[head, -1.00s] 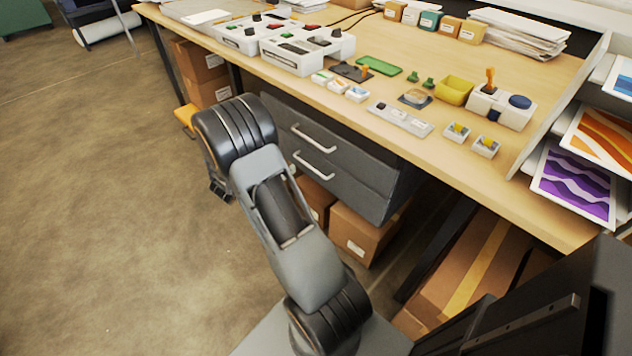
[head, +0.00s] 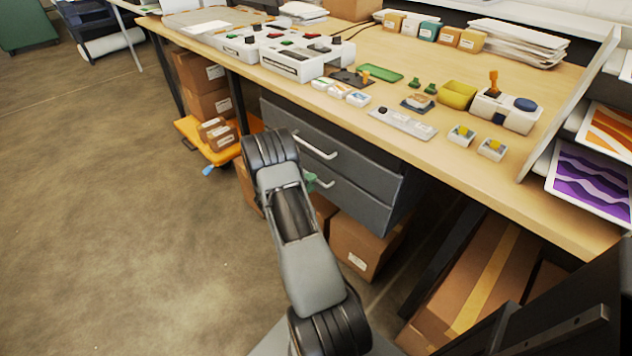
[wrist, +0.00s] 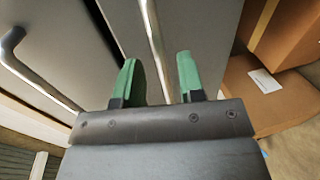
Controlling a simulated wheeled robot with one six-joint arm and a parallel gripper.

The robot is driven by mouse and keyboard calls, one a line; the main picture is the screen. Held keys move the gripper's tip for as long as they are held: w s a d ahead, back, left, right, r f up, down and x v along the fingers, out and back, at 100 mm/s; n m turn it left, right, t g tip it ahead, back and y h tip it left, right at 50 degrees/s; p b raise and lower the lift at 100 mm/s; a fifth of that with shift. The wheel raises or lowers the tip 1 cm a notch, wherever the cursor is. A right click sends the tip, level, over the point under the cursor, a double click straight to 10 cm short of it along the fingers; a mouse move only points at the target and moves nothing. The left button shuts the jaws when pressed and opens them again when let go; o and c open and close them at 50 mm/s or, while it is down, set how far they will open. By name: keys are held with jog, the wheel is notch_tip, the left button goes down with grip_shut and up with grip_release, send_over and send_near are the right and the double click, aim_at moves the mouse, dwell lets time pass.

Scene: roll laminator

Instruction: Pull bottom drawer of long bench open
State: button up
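The long bench (head: 480,178) has two dark grey drawers under its top. The bottom drawer (head: 355,203) sits below the top drawer (head: 365,170); both fronts look shut. My arm covers part of the bottom drawer in the head view. In the wrist view, the bottom drawer's silver bar handle (wrist: 151,28) runs between the two green fingers of my gripper (wrist: 158,78). The fingers are apart, with a gap visible on each side of the handle. In the head view only a bit of a green finger shows beside my arm. The top drawer's handle (wrist: 30,72) lies to the left.
Cardboard boxes (head: 362,245) stand on the floor just below the drawers. An orange cart (head: 190,130) with small boxes is left of the drawers. A dark bench leg (head: 440,255) stands to the right. The floor (head: 110,220) at the left is open.

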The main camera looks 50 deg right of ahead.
jog(key=shift+x, duration=1.65)
grip_shut()
